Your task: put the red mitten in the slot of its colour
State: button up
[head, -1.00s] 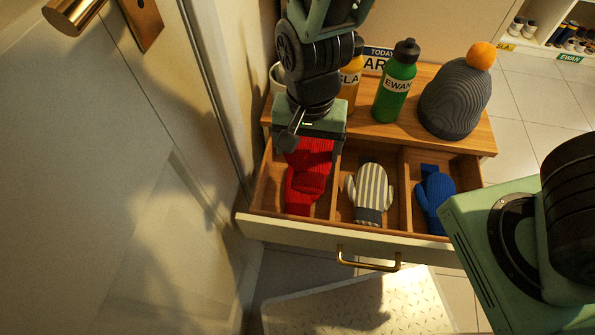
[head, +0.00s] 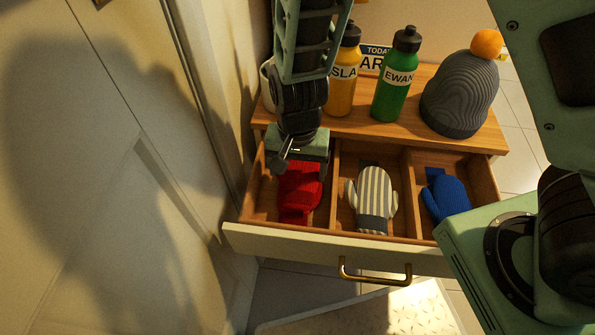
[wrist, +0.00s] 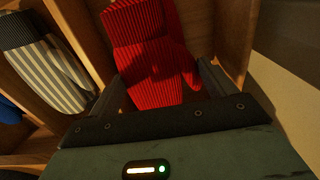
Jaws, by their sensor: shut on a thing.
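The red mitten (head: 299,193) is at the left compartment of the open drawer (head: 330,246), its ribbed cuff toward the drawer front. My gripper (head: 301,166) is above the back of this compartment, shut on the mitten's hand end. In the wrist view the red mitten (wrist: 158,60) sits between the two fingers of my gripper (wrist: 160,84). I cannot tell whether the mitten touches the compartment floor. A grey-and-white striped mitten (head: 374,195) lies in the middle compartment, and a blue mitten (head: 446,194) lies in the right one.
Orange (head: 343,90) and green (head: 393,95) bottles and a grey bobble hat (head: 458,100) stand on the wooden top behind the drawer. Thin dividers separate the compartments. A wall and door panel (head: 110,200) are close on the left. A brass handle (head: 375,276) is on the drawer front.

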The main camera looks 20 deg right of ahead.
jog(key=shift+s+f, duration=0.1)
jog(key=shift+f, duration=0.2)
jog(key=shift+f, duration=0.35)
jog(key=o, duration=0.9)
jog(key=shift+r, duration=0.1)
